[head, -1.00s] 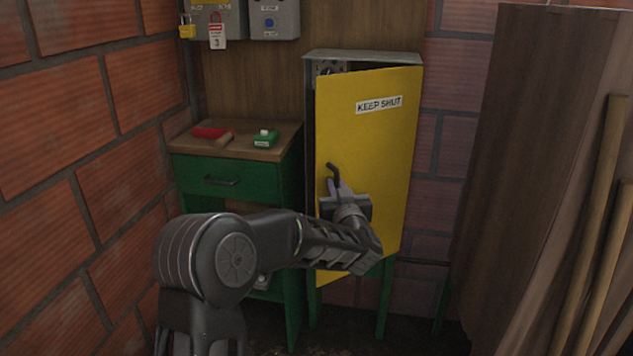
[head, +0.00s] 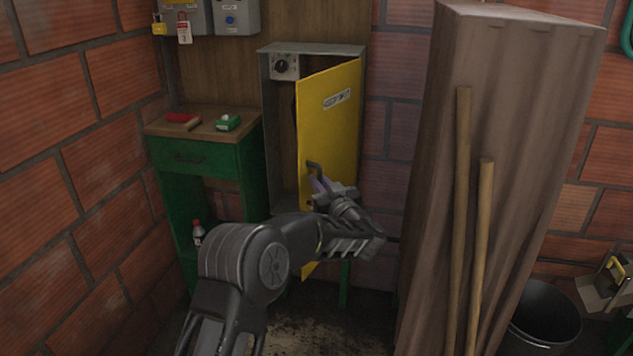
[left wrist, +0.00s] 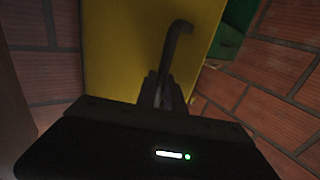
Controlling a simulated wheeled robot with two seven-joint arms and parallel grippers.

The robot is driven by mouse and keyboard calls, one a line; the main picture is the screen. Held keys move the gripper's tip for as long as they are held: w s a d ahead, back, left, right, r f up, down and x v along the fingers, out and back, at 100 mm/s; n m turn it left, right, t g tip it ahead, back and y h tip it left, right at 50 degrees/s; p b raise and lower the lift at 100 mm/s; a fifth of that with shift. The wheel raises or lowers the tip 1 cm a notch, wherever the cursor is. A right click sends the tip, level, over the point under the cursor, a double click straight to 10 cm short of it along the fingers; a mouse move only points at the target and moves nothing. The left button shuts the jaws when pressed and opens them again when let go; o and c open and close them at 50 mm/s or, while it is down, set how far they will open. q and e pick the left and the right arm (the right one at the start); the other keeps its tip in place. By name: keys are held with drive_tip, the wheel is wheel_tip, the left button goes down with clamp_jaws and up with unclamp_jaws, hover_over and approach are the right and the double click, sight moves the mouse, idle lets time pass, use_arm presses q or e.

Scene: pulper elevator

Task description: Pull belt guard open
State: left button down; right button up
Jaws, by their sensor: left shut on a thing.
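The belt guard (head: 337,128) is a yellow hinged door with a "KEEP SHUT" label, on a grey cabinet (head: 272,130). It stands partly open, hinged at its right side and swung out toward me. A knob on a grey plate (head: 285,66) shows inside at the top. My left gripper (head: 318,184) is shut on the guard's dark handle (head: 314,168) near the door's left edge. In the left wrist view, the bent handle (left wrist: 178,42) rises from between the fingers (left wrist: 168,92) against the yellow door (left wrist: 125,50). My right gripper is not in view.
A green cabinet (head: 190,155) with a wooden top stands at the left, bearing a red-and-wood tool (head: 183,120) and a green box (head: 228,123). A tall brown stack (head: 510,130) with two wooden poles (head: 462,200) stands at the right. A dark bucket (head: 545,315) is beyond it.

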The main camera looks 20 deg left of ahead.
use_arm(q)
drive_tip(key=shift+w+d+r, duration=0.1)
drive_tip(key=shift+r, duration=0.15)
drive_tip(key=c, duration=1.7)
unclamp_jaws()
drive_tip(key=shift+w+d+f, duration=0.1)
drive_tip(key=shift+w, duration=0.05)
drive_tip(key=shift+o, duration=1.2)
drive_tip(key=shift+f, duration=0.1)
drive_tip(key=v, duration=0.7)
drive_tip(key=shift+s+d, duration=0.2)
drive_tip(key=shift+s, duration=0.25)
